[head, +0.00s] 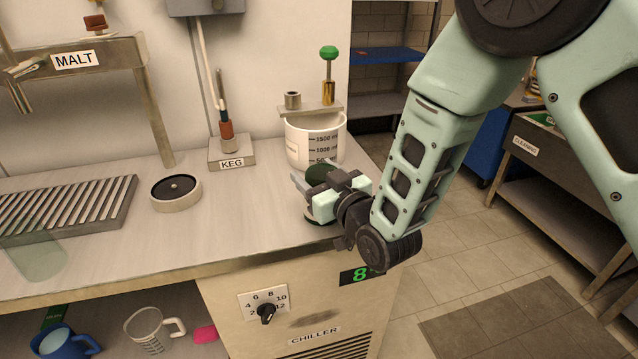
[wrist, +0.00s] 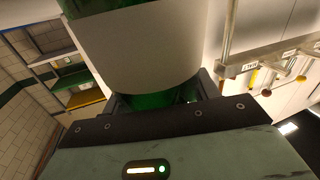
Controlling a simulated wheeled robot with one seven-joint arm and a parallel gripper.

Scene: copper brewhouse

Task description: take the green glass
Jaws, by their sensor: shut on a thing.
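My gripper (head: 318,195) is shut on a green glass with a wide white band, at the right end of the counter. In the head view its dark green top (head: 321,173) shows above my jaws, and its foot shows just below them, at or close to the counter top. My jaws hide much of its side. In the wrist view the white band (wrist: 140,50) fills the upper middle, with see-through green above and below it. The glass looks upright in the head view. I cannot tell whether its foot touches the counter.
A KEG tap (head: 232,153), a round black-topped pad (head: 176,191) and a slatted drip tray (head: 65,210) are further left. A pale see-through greenish shape (head: 36,260) is at the front left. The middle counter is clear.

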